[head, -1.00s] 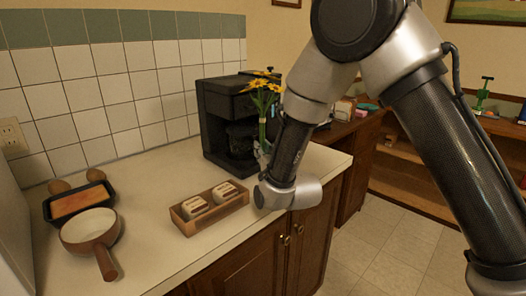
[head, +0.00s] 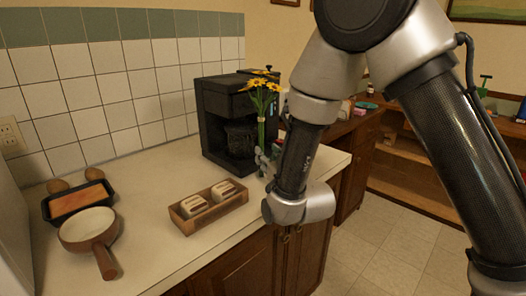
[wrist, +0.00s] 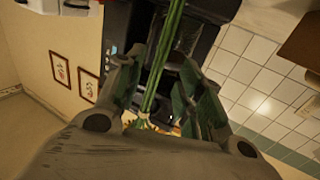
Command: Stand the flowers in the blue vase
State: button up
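The flowers (head: 262,84) have yellow blooms on long green stems and stand upright beside the black coffee maker in the head view. In the wrist view their stems (wrist: 165,62) run between my fingers and leave at the top edge. My gripper (head: 265,160) is low on the stems in the head view, partly hidden by my own wrist. In the wrist view my fingers (wrist: 164,62) look spread, with gaps beside the stems. I cannot make out the blue vase in either view. The bottom of the stems is hidden behind my gripper.
The coffee maker (head: 216,122) stands close behind the flowers. A wooden tray (head: 183,226) with two light items sits at the counter's front. A saucepan (head: 88,229), a dark baking dish (head: 78,203) and two brown round things are at the left. The counter's middle (head: 140,190) is mostly clear.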

jog(key=v, duration=0.6)
jog(key=shift+s+d, duration=0.2)
jog(key=shift+s, duration=0.15)
jog(key=shift+w, duration=0.1)
